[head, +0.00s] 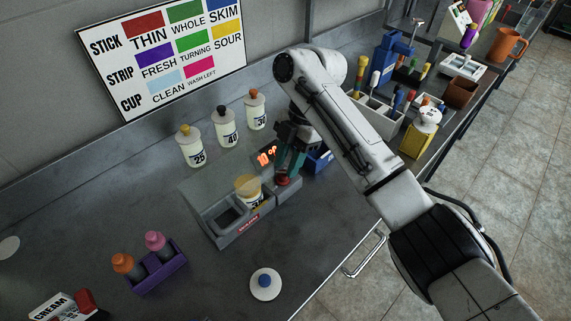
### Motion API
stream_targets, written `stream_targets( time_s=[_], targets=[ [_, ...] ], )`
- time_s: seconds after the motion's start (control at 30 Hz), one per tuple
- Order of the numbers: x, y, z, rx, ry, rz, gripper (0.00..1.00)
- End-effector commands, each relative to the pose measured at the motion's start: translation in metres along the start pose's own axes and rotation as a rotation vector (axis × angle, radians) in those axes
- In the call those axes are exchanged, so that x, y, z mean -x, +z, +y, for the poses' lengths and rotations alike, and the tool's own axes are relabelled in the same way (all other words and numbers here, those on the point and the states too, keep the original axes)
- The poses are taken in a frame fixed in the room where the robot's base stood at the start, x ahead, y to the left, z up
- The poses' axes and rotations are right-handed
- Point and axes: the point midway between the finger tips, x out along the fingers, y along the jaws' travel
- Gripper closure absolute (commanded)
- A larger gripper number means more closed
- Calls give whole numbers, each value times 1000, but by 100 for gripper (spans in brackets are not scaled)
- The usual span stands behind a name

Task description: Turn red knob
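The red knob (283,182) shows in part at the right end of a grey bench unit (222,228), low on its front. My gripper (284,173) points down right at the knob, and its fingers cover part of it. Whether the fingers touch or clasp the knob cannot be told. A red lit display (267,156) on the unit is partly covered by my gripper. A yellow-topped container (247,188) stands in one well of the unit, and the well to its left is empty.
Capped bottles (227,127) stand behind the unit. A purple holder (158,273) with two bottles sits at front left. A white disc with a blue knob (265,284) lies in front. A blue box (319,159) is close right of my gripper.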

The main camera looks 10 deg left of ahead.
Motion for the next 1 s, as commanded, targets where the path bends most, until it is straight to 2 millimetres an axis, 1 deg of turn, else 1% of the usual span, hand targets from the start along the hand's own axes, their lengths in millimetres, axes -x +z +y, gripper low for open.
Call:
stream_targets(
  time_s=[0.03,0.1,0.2,0.5,0.87,1.0],
  targets=[
    [-6,0,0,-1,-2,1,65],
    [-12,0,0,-1,-1,0,65],
    [-17,0,0,-1,-1,-1,65],
    [-19,0,0,-1,0,-1,65],
    [-18,0,0,-1,0,-1,99],
    [-18,0,0,-1,1,-1,100]
  ],
)
